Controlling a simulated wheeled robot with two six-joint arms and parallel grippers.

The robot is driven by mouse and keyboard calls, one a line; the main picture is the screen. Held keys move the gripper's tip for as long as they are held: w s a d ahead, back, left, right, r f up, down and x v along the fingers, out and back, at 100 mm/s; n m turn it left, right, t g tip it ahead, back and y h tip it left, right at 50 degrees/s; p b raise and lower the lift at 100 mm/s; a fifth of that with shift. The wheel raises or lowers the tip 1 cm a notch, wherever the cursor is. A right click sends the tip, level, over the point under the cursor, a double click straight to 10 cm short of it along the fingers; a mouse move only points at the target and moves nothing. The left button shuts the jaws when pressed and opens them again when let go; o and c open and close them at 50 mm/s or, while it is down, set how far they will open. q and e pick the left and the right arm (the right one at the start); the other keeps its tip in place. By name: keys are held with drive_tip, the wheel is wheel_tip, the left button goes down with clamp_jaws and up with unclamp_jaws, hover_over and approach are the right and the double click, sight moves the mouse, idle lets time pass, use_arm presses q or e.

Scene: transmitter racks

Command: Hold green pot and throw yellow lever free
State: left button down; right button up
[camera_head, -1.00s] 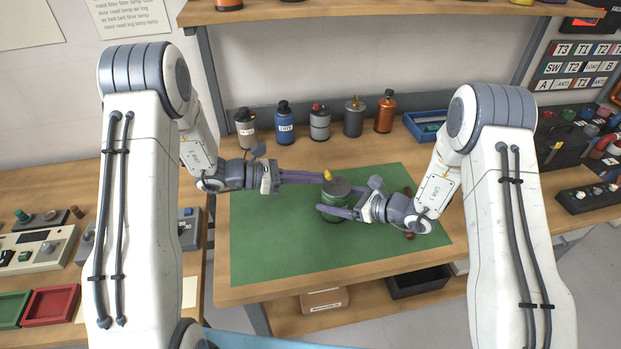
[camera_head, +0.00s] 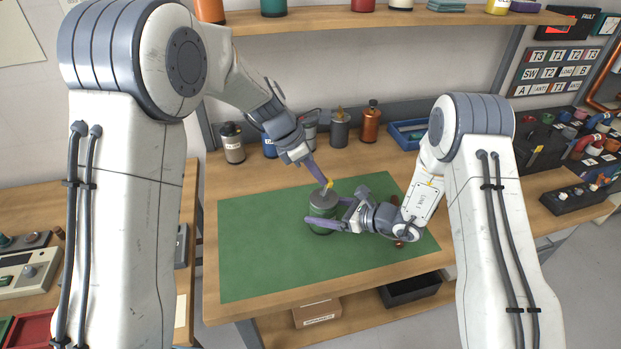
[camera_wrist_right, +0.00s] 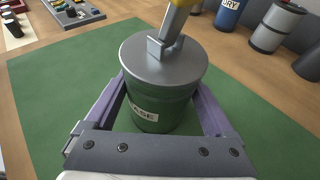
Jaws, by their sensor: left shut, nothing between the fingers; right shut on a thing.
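The green pot (camera_head: 322,228) stands upright on the green mat, with a flat grey lid. The wrist view shows its green body (camera_wrist_right: 172,112) with a white label, partly reading "ASE". The yellow lever (camera_head: 329,185) rises from a grey bracket on the lid; in the right wrist view the lever (camera_wrist_right: 179,16) is cut off by the top edge. My right gripper (camera_head: 327,212) is shut on the pot, one finger along each side. My left gripper (camera_head: 323,181) is shut and empty, pointing down from behind with its tips right by the lever. I cannot tell whether they touch.
Several bottles and canisters stand behind the mat, including a copper one (camera_head: 370,125) and a grey one (camera_head: 340,130). A blue tray (camera_head: 408,146) lies at the back right. The green mat (camera_head: 255,250) is clear left of the pot.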

use_arm(q)
drive_tip(key=shift+w+d+r+y, duration=0.15)
drive_tip(key=shift+d+y, duration=0.15)
drive_tip(key=shift+d, duration=0.2)
drive_tip(key=shift+r, duration=0.75)
drive_tip(key=a+v, duration=0.1)
drive_tip(key=v, duration=1.2)
drive_tip(key=shift+f, duration=0.2)
